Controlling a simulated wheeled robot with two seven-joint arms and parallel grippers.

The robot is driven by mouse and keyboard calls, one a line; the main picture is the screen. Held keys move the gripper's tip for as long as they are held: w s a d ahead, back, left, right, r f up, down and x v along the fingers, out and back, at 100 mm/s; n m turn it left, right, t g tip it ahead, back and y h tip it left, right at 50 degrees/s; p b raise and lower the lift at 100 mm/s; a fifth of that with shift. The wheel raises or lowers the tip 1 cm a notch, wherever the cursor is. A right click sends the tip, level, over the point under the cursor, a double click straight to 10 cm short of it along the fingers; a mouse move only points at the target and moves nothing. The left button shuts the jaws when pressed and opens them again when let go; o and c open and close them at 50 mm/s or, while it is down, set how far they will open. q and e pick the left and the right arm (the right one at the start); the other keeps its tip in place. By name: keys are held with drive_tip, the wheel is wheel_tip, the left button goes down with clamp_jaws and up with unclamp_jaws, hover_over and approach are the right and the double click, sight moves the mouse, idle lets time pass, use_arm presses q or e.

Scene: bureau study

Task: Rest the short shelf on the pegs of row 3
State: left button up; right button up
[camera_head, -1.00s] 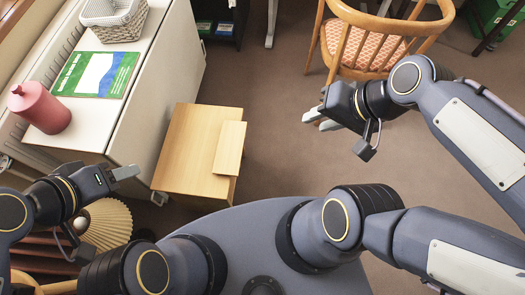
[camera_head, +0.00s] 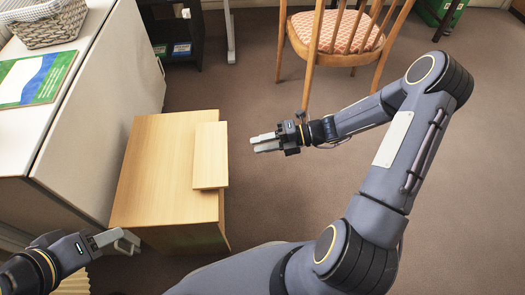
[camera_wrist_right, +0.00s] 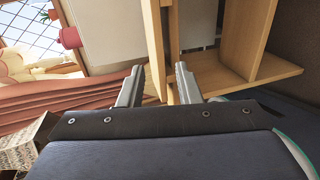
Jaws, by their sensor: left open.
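The short shelf (camera_head: 210,155) appears to be the small light-wood board lying flat on top of the wooden cabinet (camera_head: 152,180), along its right edge. My right gripper (camera_head: 263,142) is to the right of the board and apart from it, pointing left. That view also shows the cabinet's open side (camera_wrist_right: 232,55) with wooden panels; the pegs cannot be made out. My left gripper (camera_head: 128,242) is open and empty at the cabinet's near left corner.
A white cabinet (camera_head: 95,110) stands left of the wooden one, with a green and blue booklet (camera_head: 35,78) and a wicker basket (camera_head: 50,25) on top. A wooden chair (camera_head: 335,35) stands behind. The floor (camera_head: 280,195) right of the cabinet is clear.

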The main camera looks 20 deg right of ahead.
sight(227, 151)
drive_tip(key=shift+b+x, duration=2.45)
drive_tip(key=shift+x, duration=2.9)
drive_tip(key=shift+r, duration=0.1)
drive_tip(key=shift+s, duration=0.1)
clamp_jaws()
drive_tip(key=shift+r+p, duration=1.75)
drive_tip(key=shift+p, duration=0.7)
